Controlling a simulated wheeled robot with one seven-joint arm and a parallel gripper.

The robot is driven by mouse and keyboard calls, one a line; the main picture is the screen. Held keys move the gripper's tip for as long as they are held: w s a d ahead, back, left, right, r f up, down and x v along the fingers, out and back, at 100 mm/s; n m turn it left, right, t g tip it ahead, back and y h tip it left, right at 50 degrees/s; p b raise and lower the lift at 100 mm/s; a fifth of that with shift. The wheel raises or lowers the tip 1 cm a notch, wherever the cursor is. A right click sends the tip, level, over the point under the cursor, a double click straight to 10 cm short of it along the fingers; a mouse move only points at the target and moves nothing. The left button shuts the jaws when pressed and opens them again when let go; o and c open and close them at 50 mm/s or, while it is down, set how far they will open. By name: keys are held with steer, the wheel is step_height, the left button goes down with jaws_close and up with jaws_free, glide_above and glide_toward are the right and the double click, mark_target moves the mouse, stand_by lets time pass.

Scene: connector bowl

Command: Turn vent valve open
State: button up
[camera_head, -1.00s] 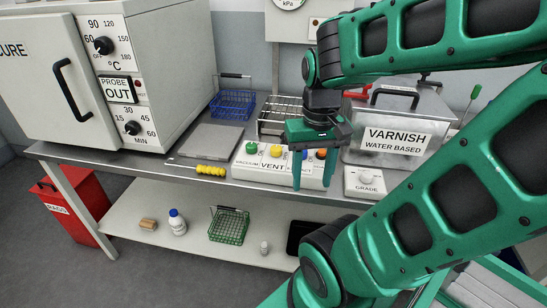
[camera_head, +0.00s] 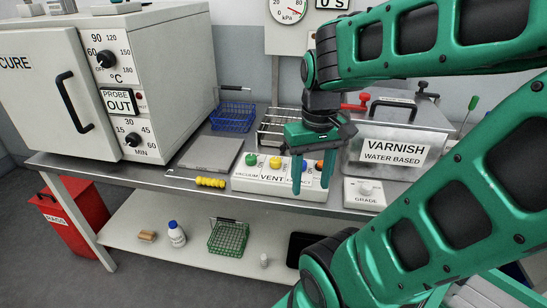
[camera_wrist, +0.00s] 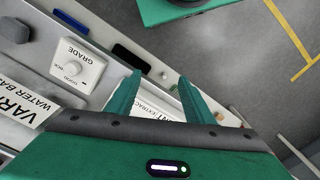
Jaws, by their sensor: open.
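The white valve box (camera_head: 270,187) stands on the bench, with the label "VENT" on its front. A green knob (camera_head: 251,160) and a yellow knob (camera_head: 275,162) are on its left half. The yellow knob is just above the "VENT" label. An orange knob (camera_head: 320,165) and a blue knob are at the right, partly hidden by my gripper. My gripper (camera_head: 311,189) is open, fingers pointing down, over or in front of the right part of the box. In the wrist view my open gripper (camera_wrist: 160,78) has nothing seen held between its fingers; part of the box shows there.
A "VARNISH" tank (camera_head: 385,150) stands right of the box, with a "GRADE" dial box (camera_head: 365,193) before it. Left are a yellow-handled tool (camera_head: 210,182), a grey plate (camera_head: 210,152) and a blue basket (camera_head: 233,117). A wire rack (camera_head: 283,125) stands behind.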

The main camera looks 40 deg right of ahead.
steer(key=w+d+r+n, duration=0.1)
steer(key=w+d+n, duration=0.15)
steer(key=w, duration=0.25)
steer(key=w+d+r+n, duration=0.1)
steer(key=w+r+n, duration=0.1)
steer(key=w+n, duration=0.25)
steer(key=n, duration=0.5)
glide_above(275, 158)
step_height(275, 158, down, 10)
steer(key=shift+s+a+f, duration=0.1)
steer(key=shift+s, duration=0.05)
steer(key=c, duration=1)
